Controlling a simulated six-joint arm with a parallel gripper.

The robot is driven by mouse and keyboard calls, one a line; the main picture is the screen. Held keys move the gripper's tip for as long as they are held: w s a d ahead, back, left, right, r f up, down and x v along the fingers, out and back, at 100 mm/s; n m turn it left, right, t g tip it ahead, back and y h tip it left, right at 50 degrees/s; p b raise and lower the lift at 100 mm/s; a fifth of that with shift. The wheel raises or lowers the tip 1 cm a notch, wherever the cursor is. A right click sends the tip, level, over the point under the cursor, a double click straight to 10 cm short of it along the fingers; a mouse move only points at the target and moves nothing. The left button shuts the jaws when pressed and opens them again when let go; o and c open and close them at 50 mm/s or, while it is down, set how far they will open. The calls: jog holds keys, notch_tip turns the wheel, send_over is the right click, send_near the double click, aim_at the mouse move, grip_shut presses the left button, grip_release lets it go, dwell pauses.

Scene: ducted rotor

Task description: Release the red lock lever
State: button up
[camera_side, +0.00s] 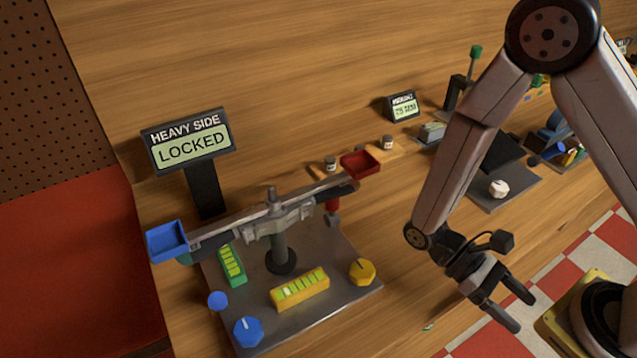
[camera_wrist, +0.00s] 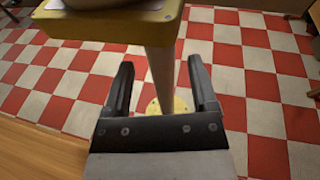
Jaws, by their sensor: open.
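The red lock lever (camera_side: 332,206) appears to be the small red part under the right arm of a grey balance beam (camera_side: 240,218) in the side view. The beam partly hides its top, and its lower end looks grey. The display (camera_side: 188,141) reads "HEAVY SIDE LOCKED". My gripper (camera_side: 524,310) is open and empty, well to the right of the balance, with its fingers pointing down and to the right. In the wrist view my open gripper (camera_wrist: 160,66) has nothing between its fingers but the background. The lever is not in the wrist view.
The beam carries a blue pan (camera_side: 167,241) and a red pan (camera_side: 360,164). On the base plate are a green block (camera_side: 231,266), a yellow block (camera_side: 300,288), a yellow knob (camera_side: 362,271) and a blue knob (camera_side: 248,332). Bare wood lies between balance and gripper.

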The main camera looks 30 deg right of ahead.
jog(key=w+a+m+y, duration=0.2)
jog(key=a+m+y, duration=0.55)
jog(key=y, duration=0.35)
jog(key=w+a+m+t+y, duration=0.1)
jog(key=w+m+t+y, duration=0.2)
jog(key=w+m+t, duration=0.1)
jog(key=w+a+r+m+t+y, duration=0.1)
jog(key=w+m+t+y, duration=0.2)
jog(key=w+m+t, duration=0.2)
jog(key=w+a+m+t+y, duration=0.2)
jog(key=w+m+t+y, duration=0.2)
jog(key=w+t, duration=0.2)
jog(key=shift+w+r+m+t, duration=0.15)
jog(key=shift+w+r+t, duration=0.05)
jog(key=shift+w, duration=0.3)
jog(key=shift+w+r+m+t, duration=0.1)
jog(key=shift+w+r+t, duration=0.1)
jog(key=shift+w, duration=0.25)
jog(key=w+d+m+t+h, duration=0.2)
jog(key=w+d+m+t, duration=0.4)
jog(key=w+t, duration=0.3)
jog(key=shift+w+r+m+t, duration=0.2)
jog(key=shift+w+m+t, duration=0.1)
jog(key=shift+m, duration=0.2)
jog(key=shift+x, duration=3.85)
grip_shut()
